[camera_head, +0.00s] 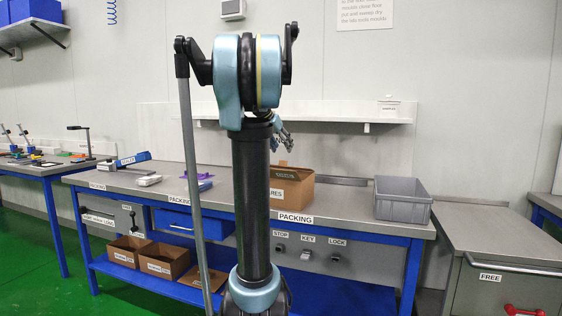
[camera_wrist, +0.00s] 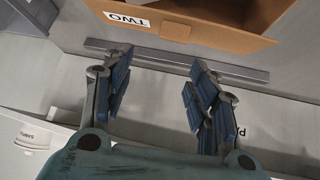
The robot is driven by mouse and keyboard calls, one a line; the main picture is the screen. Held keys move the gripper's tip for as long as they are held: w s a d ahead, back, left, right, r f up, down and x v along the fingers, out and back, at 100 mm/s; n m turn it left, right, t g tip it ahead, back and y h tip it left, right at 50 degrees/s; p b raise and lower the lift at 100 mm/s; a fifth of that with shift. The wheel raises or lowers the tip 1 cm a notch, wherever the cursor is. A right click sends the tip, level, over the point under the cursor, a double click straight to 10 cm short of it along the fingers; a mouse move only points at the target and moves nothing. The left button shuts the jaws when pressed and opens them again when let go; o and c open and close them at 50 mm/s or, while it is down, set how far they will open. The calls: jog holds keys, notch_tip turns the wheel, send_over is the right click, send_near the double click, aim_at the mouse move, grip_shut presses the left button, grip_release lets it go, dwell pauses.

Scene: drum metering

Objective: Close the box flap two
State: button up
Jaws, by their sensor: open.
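An open cardboard box (camera_head: 298,187) stands on the packing bench, partly hidden behind my arm in the head view. In the wrist view, its brown panel with an upside-down TWO label (camera_wrist: 180,27) crosses the top. I cannot tell whether this panel is a raised flap or the box wall. Part of the box's inside shows beyond it. My gripper (camera_wrist: 160,68) is open and empty, its fingers apart and pointing toward the panel without visible contact. In the head view, my gripper (camera_head: 283,138) is above the box, partly hidden by my arm.
The bench (camera_head: 345,219) has a grey bin (camera_head: 403,200) to the right of the box. A metal rail (camera_wrist: 180,62) runs beside the panel in the wrist view. A wall shelf (camera_head: 345,121) is behind the arm. A grey cabinet (camera_head: 505,240) stands at the right.

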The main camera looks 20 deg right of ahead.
notch_tip(320, 180, up, 5)
jog(key=w+d+g+y, duration=0.2)
jog(key=y, duration=0.1)
notch_tip(320, 180, up, 6)
jog(key=n+g+y, duration=0.1)
jog(key=g+y, duration=0.1)
jog(key=y, duration=0.2)
send_over(285, 164)
jog(key=w, duration=0.1)
jog(key=f, duration=1.7)
jog(key=shift+w+a, duration=0.15)
jog(key=shift+w, duration=0.05)
grip_shut()
jog(key=shift+a+f, duration=0.1)
